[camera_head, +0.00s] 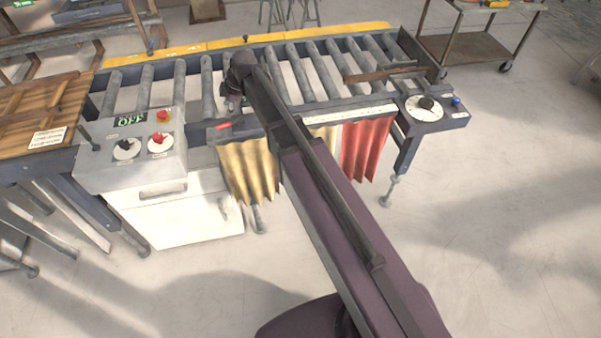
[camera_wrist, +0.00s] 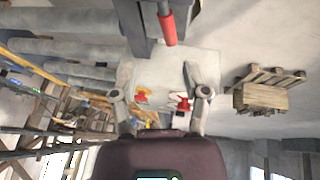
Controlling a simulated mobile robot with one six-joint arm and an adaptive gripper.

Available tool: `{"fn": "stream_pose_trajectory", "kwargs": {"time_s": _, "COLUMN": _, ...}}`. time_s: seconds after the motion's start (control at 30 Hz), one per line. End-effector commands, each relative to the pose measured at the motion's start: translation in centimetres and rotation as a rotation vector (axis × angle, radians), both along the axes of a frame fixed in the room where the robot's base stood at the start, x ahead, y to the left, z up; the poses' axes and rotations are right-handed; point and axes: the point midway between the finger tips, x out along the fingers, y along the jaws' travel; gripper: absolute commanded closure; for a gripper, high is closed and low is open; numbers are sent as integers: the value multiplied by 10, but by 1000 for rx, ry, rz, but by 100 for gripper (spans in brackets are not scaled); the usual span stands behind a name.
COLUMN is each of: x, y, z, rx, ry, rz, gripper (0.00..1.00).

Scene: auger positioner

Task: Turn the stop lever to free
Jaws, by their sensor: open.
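A lever with a red grip (camera_head: 222,126), likely the stop lever, sits at the conveyor's front rail, just right of the control box. In the wrist view its red grip (camera_wrist: 168,28) shows at top centre on a dark grey post. No free mark can be read. My gripper (camera_head: 233,102) is above the front rollers, close to the lever in the head view. In the wrist view my gripper (camera_wrist: 161,92) has its two fingers wide apart with nothing held. The red grip lies beyond the fingertips, apart from them. My arm hides part of the rail.
A dial plate (camera_head: 424,108) sits at the right end. Yellow (camera_head: 248,170) and red (camera_head: 364,150) curtains hang below.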

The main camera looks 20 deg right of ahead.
Motion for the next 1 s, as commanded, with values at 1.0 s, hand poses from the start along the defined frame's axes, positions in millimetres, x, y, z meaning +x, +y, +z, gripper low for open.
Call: {"fn": "stream_pose_trajectory", "kwargs": {"time_s": 1.0, "x": -23, "y": -35, "z": 43, "rx": -6, "ry": 32, "rz": -65, "gripper": 41}}
